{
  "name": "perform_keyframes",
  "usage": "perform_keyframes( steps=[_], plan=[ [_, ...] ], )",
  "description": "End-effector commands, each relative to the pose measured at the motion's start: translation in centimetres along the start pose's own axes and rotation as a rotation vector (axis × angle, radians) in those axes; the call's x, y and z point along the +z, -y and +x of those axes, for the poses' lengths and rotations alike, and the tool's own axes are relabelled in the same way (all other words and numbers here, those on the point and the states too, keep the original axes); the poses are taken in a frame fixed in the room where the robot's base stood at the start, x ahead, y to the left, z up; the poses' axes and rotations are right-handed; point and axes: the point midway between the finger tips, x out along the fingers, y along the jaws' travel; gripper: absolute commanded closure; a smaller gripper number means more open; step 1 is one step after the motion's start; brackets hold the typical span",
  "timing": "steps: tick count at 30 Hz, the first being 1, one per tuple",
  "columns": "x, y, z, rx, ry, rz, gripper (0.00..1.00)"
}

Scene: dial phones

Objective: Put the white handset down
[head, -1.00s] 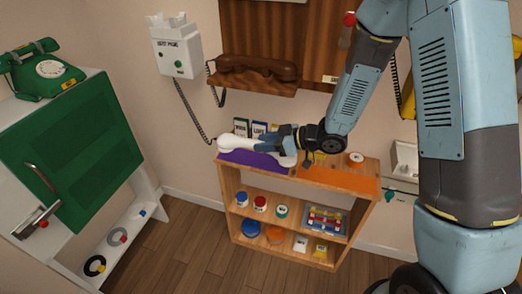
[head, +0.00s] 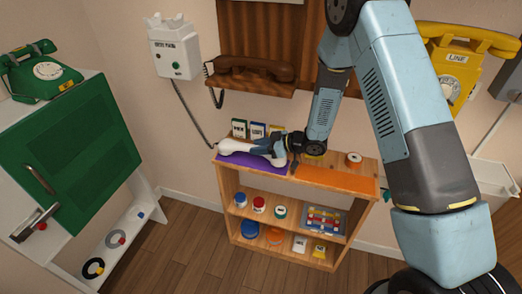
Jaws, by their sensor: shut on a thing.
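The white handset (head: 238,147) lies lengthwise at the purple mat (head: 228,159) on the left of the wooden shelf's top (head: 316,163). My gripper (head: 270,147) is shut on the handset near its right part. The handset looks at or very close to the mat; I cannot tell whether it touches. A dark cord runs down from the white wall phone (head: 173,50) to the handset's left end. The wall phone's cradle is empty. My gripper hides part of the handset's middle.
An orange mat (head: 338,181) covers the shelf top's right side, with an orange-and-white roll (head: 354,159) behind it. Several small cards (head: 257,130) stand behind the handset. A brown phone (head: 252,69) is above, a green phone (head: 42,71) left, a yellow phone (head: 462,62) right.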

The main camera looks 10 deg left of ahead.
Motion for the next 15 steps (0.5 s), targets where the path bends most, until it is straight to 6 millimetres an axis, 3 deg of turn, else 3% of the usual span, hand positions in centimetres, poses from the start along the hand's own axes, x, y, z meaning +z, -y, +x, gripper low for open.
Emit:
perform_keyframes(
  steps=[4, 14, 15],
  plan=[
    [1.43, -0.05, 0.54, 0.001, 0.001, 0.000, 1.00],
    [1.61, -0.09, 0.58, 0.002, 0.000, 0.000, 1.00],
    [1.65, -0.08, 0.59, 0.002, 0.000, -0.001, 0.60]
  ],
)
